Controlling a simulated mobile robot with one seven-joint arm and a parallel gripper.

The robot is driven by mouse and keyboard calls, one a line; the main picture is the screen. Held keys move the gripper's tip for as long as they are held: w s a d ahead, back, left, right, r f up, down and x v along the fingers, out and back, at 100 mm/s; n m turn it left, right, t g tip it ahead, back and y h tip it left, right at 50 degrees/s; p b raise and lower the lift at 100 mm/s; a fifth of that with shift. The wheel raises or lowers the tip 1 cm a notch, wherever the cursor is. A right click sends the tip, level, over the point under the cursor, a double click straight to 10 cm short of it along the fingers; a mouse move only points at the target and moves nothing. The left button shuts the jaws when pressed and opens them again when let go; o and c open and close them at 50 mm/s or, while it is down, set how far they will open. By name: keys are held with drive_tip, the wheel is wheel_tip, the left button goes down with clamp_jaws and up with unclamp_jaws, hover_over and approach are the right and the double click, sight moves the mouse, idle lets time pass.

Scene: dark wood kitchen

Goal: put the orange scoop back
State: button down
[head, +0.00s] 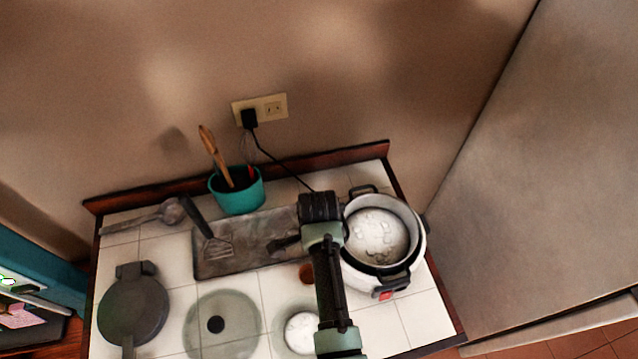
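A small orange-brown rounded thing (306,272), which may be the orange scoop, shows on the white tiles just left of my forearm. My arm partly hides it, so its full shape is unclear. My gripper (284,243) seems to be the dark shape at the left of my wrist, over the right part of a dark grey tray (225,262). Its fingers are too small and dark to tell open from shut. A teal pot (238,197) stands behind the tray with a wooden-handled utensil (213,154) and something red (251,172) in it.
A white cooker (412,262) with a metal bowl stands close right of my arm. A black spatula (214,243) lies over the tray's left part. A ladle (150,216), dark round pan (134,310) and glass lid (220,326) are left. A cord runs from the wall socket (273,107).

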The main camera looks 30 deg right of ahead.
drive_tip(key=shift+f, duration=0.25)
drive_tip(key=shift+f, duration=0.2)
drive_tip(key=c, duration=0.8)
unclamp_jaws()
drive_tip(key=shift+o, duration=0.2)
